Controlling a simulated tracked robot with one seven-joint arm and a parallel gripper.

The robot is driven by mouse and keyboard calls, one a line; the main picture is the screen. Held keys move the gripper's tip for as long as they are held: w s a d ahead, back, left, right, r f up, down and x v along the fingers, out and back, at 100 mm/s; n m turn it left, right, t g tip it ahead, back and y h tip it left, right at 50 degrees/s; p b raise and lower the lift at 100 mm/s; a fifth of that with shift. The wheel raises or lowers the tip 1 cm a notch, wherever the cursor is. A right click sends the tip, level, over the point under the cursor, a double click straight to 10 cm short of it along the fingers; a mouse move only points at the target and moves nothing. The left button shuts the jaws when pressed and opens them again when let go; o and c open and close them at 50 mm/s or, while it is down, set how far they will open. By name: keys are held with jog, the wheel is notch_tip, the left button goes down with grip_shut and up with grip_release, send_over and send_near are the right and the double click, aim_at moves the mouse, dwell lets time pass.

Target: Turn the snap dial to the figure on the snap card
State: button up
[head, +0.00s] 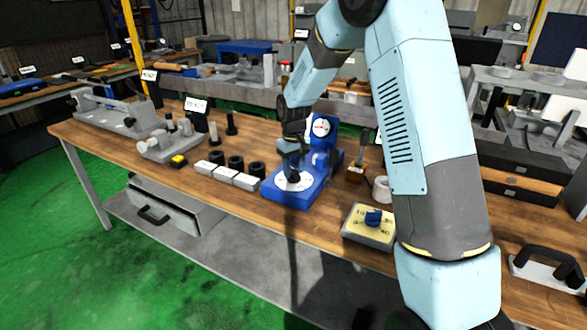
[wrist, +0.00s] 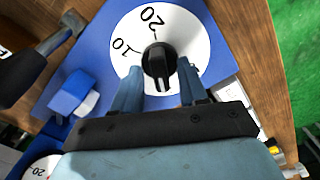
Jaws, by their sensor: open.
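A white round dial (wrist: 192,28) with a black knob (wrist: 158,60) sits on a blue base (wrist: 75,65). The figures 20 and 10 can be read on it; others are hidden by my gripper. In the head view, the blue base (head: 285,203) and white dial (head: 296,185) are at mid-bench. My gripper (wrist: 160,80) is open over the dial, one finger on each side of the knob's near end, with no clear contact. It also shows in the head view (head: 293,172). White cards (head: 196,105) stand at the back; their writing is too small to read.
A dial gauge (head: 321,127) rises behind the blue base. White blocks (head: 227,174) lie left of it. A grey fixture (head: 170,143) is further left. The bench's front edge is close.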

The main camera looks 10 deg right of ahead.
aim_at(293, 169)
notch_tip(293, 169, up, 14)
jog(key=shift+f, duration=0.15)
dwell(0.6)
